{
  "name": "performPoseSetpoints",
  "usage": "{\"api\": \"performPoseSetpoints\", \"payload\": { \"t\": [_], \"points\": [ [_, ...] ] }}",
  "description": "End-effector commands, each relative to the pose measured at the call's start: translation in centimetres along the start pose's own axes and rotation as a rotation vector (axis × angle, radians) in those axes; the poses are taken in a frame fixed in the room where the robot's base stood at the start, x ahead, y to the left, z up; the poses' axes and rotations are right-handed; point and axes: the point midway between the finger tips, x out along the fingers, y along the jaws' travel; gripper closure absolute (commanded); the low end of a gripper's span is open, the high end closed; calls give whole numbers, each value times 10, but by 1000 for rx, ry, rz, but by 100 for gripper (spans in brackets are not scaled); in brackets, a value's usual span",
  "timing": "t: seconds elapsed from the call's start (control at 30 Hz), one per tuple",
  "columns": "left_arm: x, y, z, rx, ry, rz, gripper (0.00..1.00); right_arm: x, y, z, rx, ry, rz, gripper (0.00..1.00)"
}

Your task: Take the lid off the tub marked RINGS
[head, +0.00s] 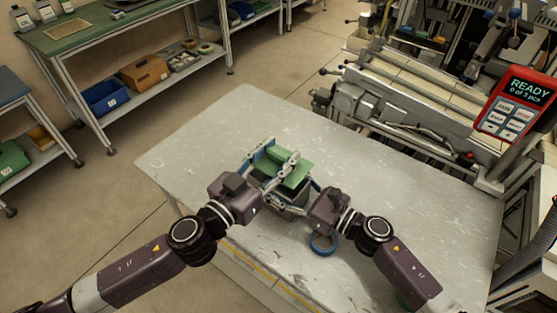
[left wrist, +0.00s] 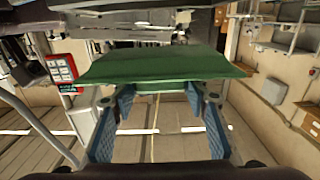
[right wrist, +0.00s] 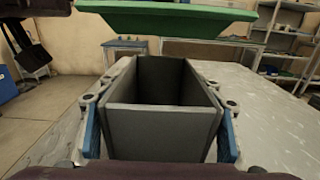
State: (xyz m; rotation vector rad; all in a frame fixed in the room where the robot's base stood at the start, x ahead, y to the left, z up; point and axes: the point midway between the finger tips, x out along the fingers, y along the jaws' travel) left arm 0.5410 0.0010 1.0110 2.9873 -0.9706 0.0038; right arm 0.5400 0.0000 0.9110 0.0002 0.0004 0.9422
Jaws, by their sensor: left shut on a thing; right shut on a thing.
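The green lid (head: 295,174) is in the grasp of my left gripper (head: 281,156), above the tub. In the left wrist view the lid (left wrist: 155,66) lies across the ends of both fingers. The open grey tub (head: 266,181) stands on the table, partly hidden by the lid and my grippers. My right gripper (head: 292,198) is shut on it. In the right wrist view one finger is on each side of the tub (right wrist: 160,133). Its inside looks dark and empty where visible, with a clear gap below the lid (right wrist: 165,20). No RINGS marking can be read.
A blue tape reel (head: 323,244) lies on the grey table (head: 205,135) beside my right gripper. A green thing (head: 405,301) is mostly hidden by my right arm. The table's left part is clear. A machine with a READY panel (head: 517,107) stands behind on the right.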

Motion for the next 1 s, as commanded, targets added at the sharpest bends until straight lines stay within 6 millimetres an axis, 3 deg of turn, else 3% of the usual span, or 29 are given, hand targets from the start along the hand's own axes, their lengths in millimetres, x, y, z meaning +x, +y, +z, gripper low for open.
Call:
{"api": "performPoseSetpoints", "payload": {
  "t": [0.1, 0.33, 0.37, 0.53, 0.87, 1.0],
  "points": [
    [0, 1, -11, 0, 1, 2, 87, 0, 0, 0, 0, -1, 0, 83],
    [0, 1, -12, 0, -2, 1, 87, 0, 0, 0, 0, -1, 0, 83],
    [0, 1, -12, 0, -2, 1, 87, 0, 0, 0, 0, -1, 0, 38],
    [0, 1, -12, -1, -2, 1, 87, 0, 0, 0, 0, -1, 0, 19],
    [0, 1, -12, -1, -2, 1, 87, -2, 0, 0, 0, 0, 0, 19],
    [0, 1, -12, -1, -2, 1, 87, -17, -1, -1, 2, 2, -3, 19]
  ]
}}
